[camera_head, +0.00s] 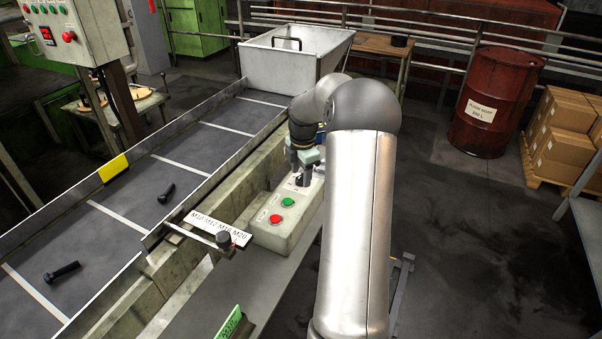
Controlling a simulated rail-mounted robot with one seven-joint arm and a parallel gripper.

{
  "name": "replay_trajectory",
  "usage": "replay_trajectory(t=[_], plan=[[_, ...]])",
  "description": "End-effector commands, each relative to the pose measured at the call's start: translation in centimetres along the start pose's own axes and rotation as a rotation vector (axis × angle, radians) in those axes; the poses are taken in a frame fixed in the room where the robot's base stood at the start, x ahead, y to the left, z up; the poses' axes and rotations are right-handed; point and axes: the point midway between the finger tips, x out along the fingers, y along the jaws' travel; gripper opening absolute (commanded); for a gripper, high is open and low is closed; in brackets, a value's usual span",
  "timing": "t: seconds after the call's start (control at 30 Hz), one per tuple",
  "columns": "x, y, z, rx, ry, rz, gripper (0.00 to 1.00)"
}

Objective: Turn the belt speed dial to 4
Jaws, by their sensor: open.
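A pale control box (290,232) stands beside the conveyor belt. On its top are a green button (287,202) and a red button (276,218). My gripper (303,180) points down over the far part of this box, with its fingers around or just above a dark knob that looks like the dial. The gripper is open; I cannot tell whether the fingers touch the knob. The dial's scale and setting are hidden or too small to read.
The conveyor belt (120,205) carries two dark bolts (166,193) (62,271). A black-knobbed lever (224,239) by a size label juts near the box. A metal bin (295,68) stands at the belt's far end. A red drum (492,105) and cartons (565,135) stand right.

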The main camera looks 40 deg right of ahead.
Motion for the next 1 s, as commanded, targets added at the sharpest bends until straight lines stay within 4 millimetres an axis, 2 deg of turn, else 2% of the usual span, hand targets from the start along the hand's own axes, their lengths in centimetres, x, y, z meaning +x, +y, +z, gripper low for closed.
replay_trajectory(t=[0.13,0.43,0.6,1.0], plan=[[0.99,-0.01,-0.01,-0.001,0.000,0.000,0.52],[1.22,-0.01,0.01,0.000,-0.001,0.000,0.52],[1.21,-0.01,0.00,0.000,0.000,0.000,0.07],[1.26,0.00,0.00,0.055,-0.004,0.001,0.07]])
